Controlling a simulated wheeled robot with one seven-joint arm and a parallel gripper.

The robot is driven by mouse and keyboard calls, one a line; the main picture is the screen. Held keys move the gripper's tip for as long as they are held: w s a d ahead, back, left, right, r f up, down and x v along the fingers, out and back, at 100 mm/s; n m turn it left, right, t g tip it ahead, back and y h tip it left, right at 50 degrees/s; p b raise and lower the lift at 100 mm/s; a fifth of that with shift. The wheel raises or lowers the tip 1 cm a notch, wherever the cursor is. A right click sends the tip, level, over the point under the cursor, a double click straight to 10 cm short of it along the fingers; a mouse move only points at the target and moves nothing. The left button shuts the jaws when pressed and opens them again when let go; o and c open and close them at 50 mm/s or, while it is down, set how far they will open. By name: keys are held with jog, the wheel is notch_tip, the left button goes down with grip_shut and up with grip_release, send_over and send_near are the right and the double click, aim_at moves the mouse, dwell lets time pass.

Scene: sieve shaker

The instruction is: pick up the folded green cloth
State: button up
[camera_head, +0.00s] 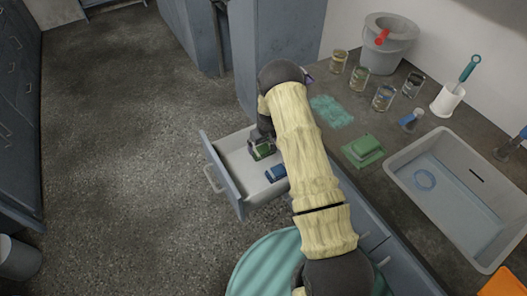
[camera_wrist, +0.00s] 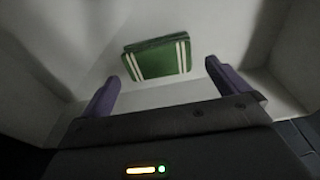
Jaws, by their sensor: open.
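The folded green cloth (camera_wrist: 158,60) has white stripes and lies on the floor of the open drawer. In the head view it shows as a small green patch (camera_head: 265,150) beneath my gripper (camera_head: 259,144). In the wrist view my open gripper (camera_wrist: 162,74) points down into the drawer, with the cloth just beyond and roughly between its two purple fingers. The jaws hold nothing, and I cannot tell how high they are above the cloth. My arm hides part of the drawer in the head view.
The drawer (camera_head: 223,178) has pale walls close around my gripper. A folded blue item (camera_head: 276,173) lies in it, nearer the front. On the counter are a green stack (camera_head: 364,149), a spread teal cloth (camera_head: 331,111), several jars, a bucket (camera_head: 384,52) and a sink (camera_head: 455,205).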

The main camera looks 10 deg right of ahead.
aim_at(263, 149)
jog(key=shift+w+a+f, duration=0.1)
jog(key=shift+w+f, duration=0.1)
jog(key=shift+f, duration=0.65)
jog(key=shift+w+d+f, duration=0.1)
jog(key=shift+w+f, duration=0.05)
jog(key=shift+f, duration=0.7)
jog(key=shift+w+a+f, duration=0.1)
jog(key=shift+w+f, duration=0.1)
jog(key=shift+f, duration=0.65)
jog(key=c, duration=0.7)
